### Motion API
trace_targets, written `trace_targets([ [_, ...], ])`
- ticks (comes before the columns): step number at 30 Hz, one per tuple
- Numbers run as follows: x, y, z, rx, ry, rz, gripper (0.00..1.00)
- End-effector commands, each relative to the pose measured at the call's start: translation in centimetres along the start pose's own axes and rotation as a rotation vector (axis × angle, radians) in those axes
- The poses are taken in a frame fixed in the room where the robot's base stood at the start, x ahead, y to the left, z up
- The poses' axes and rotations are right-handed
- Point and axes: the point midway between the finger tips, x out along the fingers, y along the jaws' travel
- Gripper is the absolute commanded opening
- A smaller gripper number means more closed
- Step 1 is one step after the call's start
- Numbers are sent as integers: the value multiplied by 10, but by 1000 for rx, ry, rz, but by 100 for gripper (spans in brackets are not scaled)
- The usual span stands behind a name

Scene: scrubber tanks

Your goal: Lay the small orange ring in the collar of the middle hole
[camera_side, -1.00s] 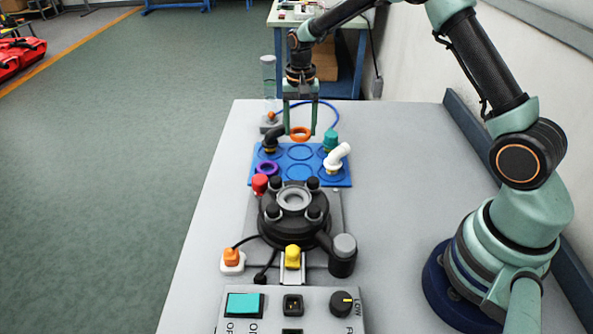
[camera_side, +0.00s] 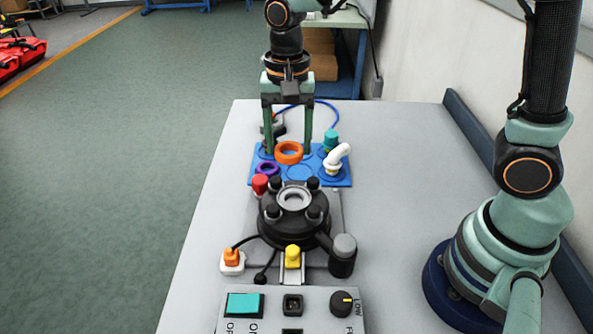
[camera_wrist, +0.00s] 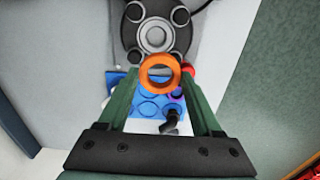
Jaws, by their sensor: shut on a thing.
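The small orange ring (camera_side: 289,152) is held between the fingertips of my gripper (camera_side: 287,150), above the blue tray (camera_side: 342,178). It also shows in the wrist view (camera_wrist: 160,73), between my two green fingers (camera_wrist: 160,90). The ring is in the air and roughly level. The black round tank head (camera_side: 294,215) stands nearer the side camera, with a grey collar around its middle hole (camera_side: 294,198). The collar shows in the wrist view (camera_wrist: 155,37), beyond the ring and apart from it.
A purple ring (camera_side: 267,168) and a white elbow (camera_side: 337,158) sit on the tray. Several black knobs surround the collar. A red cap (camera_side: 260,184) stands to the left and a yellow part (camera_side: 292,257) in front. A control panel (camera_side: 290,312) is nearest the side camera.

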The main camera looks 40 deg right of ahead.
Motion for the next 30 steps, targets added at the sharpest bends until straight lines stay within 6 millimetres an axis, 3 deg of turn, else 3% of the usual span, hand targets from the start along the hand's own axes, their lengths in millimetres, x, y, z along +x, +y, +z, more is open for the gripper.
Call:
trace_targets([
  [3, -6, 6, 20, -3, 1, -2, 0],
  [7, -8, 9, 28, 0, 0, -1, 0],
  [30, 46, 10, 29, 0, 0, 1, 0],
])
